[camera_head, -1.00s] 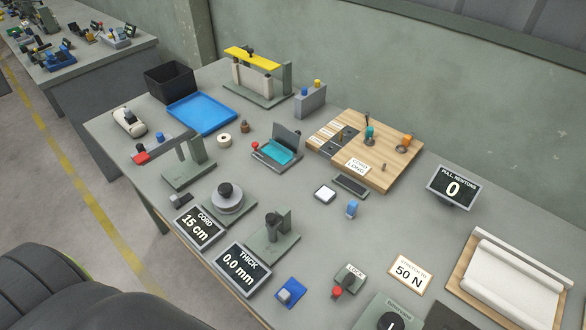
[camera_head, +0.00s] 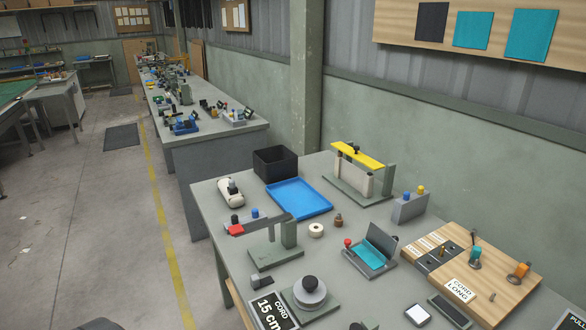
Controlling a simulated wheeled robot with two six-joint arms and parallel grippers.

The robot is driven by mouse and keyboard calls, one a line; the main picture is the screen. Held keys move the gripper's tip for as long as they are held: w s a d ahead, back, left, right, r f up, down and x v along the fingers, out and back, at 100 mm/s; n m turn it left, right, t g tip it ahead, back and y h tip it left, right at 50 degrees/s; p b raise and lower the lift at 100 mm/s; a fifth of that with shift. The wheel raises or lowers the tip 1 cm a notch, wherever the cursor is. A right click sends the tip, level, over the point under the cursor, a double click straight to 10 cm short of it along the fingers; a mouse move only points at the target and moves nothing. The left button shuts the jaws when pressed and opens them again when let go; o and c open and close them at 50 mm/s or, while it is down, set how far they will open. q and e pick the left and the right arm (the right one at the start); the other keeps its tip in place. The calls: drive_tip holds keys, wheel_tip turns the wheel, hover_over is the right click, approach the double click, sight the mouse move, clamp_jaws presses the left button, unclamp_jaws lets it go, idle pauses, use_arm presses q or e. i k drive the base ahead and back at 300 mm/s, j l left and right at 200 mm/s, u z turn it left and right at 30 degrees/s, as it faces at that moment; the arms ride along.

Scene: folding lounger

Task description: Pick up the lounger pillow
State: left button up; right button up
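No lounger pillow can be made out with certainty. A small cream rounded object (camera_head: 231,194) with a dark part on top lies at the left side of the near grey workbench (camera_head: 222,240); I cannot tell what it is. Neither of my grippers shows in the head view.
On the bench stand a black bin (camera_head: 275,163), a blue tray (camera_head: 299,199), a yellow-topped fixture (camera_head: 357,157), a teal-plated device (camera_head: 370,252) and a wooden board (camera_head: 470,275). A second bench (camera_head: 215,140) stands behind.

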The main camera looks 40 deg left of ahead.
sight(234, 199)
drive_tip(key=j+u, duration=0.4)
drive_tip(key=i+j+u, duration=0.1)
drive_tip(key=j+u, duration=0.3)
drive_tip(key=j, duration=0.15)
